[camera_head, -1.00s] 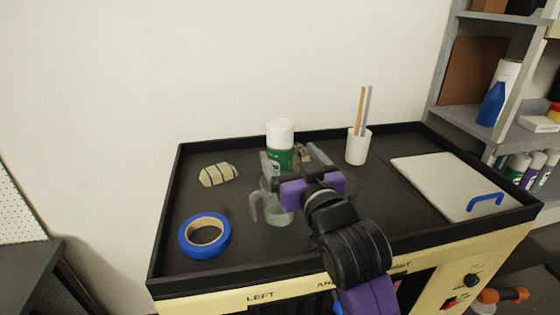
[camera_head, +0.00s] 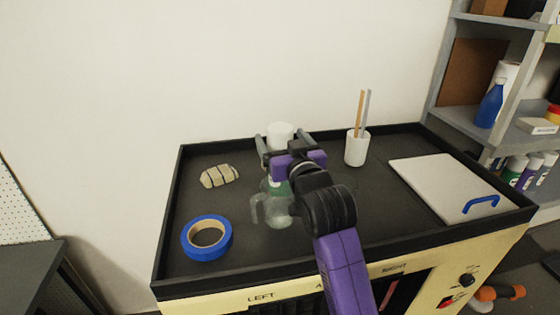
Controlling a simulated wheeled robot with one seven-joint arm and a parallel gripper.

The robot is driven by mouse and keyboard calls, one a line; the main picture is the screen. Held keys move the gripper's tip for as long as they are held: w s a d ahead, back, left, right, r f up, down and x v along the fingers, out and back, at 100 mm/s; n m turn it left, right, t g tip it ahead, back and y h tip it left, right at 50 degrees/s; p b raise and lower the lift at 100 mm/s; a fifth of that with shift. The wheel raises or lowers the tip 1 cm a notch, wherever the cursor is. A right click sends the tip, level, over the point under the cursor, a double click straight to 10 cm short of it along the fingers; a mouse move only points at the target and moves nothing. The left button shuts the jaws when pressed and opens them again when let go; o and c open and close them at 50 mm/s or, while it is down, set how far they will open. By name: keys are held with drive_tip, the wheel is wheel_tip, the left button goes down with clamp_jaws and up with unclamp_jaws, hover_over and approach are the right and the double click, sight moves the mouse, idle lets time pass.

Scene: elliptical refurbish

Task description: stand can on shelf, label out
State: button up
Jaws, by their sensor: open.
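A spray can with a white cap (camera_head: 280,134) and a green body stands upright at the back of the black tray top. My gripper (camera_head: 279,144) is open, with one finger on each side of the can near its cap. My purple and black wrist hides most of the can's body, and I cannot tell whether the fingers touch it. The grey shelf (camera_head: 452,117) stands at the right. Several cans with white caps (camera_head: 519,164) are on its lower level. The way the held-off can's label faces is hidden.
A clear glass jug (camera_head: 275,212) stands just in front of the can. Blue tape (camera_head: 207,238), a strapped beige block (camera_head: 219,176), a white cup with sticks (camera_head: 356,147) and a white board with a blue handle (camera_head: 450,187) lie around. The tray's black rim (camera_head: 165,235) is raised.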

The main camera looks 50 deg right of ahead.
drive_tip(key=shift+c, duration=0.5)
clamp_jaws()
drive_tip(key=shift+r, duration=0.1)
